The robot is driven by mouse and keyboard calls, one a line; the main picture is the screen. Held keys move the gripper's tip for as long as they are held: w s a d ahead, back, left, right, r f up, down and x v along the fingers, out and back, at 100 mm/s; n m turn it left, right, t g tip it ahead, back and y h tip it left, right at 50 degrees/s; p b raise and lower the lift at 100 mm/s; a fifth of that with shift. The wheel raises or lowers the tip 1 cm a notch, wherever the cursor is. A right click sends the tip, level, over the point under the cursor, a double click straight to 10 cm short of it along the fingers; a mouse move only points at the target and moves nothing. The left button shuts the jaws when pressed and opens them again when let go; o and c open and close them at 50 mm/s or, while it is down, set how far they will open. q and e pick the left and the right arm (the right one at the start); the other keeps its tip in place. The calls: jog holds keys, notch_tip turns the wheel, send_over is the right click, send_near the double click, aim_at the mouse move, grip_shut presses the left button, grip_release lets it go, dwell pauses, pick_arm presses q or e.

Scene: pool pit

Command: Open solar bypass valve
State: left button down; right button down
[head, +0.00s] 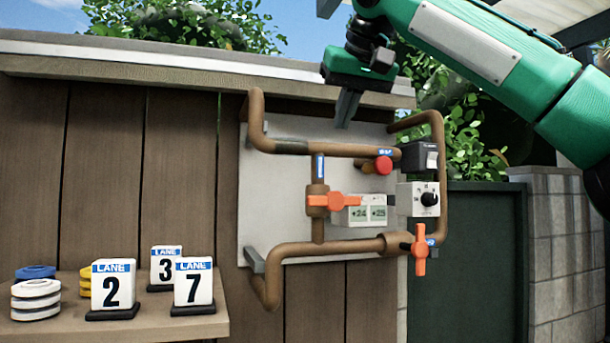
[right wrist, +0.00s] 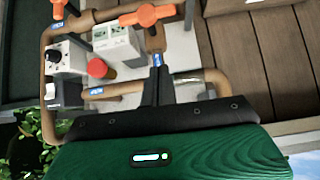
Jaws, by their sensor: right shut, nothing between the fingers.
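An orange valve handle (head: 346,201) sits on the short vertical pipe in the middle of the panel, its lever lying crosswise to that pipe. A second orange handle (head: 421,250) stands upright on the lower right pipe. Small blue labels mark the pipes, but their words are too small to read, so I cannot tell which valve is the solar bypass. My right gripper (head: 347,108) is shut and empty, pointing down in front of the panel's top, above the upper pipe. In the right wrist view its fingers (right wrist: 156,76) point towards the middle handle (right wrist: 148,15). My left gripper is out of view.
Copper pipes (head: 320,149) stand out from the grey panel (head: 255,190). Beside the valves are a red knob (head: 383,165), a display box (head: 378,213), a dial box (head: 419,201) and a black switch box (head: 414,157). Lane markers (head: 113,285) stand on a shelf at lower left.

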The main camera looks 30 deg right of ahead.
jog(key=a, duration=0.2)
jog(key=p, duration=0.2)
send_over(329, 201)
jog(key=a, duration=0.2)
notch_tip(329, 201, down, 7)
jog(key=f, duration=0.4)
jog(key=shift+s+d+p, duration=0.2)
jog(key=shift+s+p, duration=0.1)
jog(key=shift+p, duration=0.1)
jog(key=shift+w, duration=0.1)
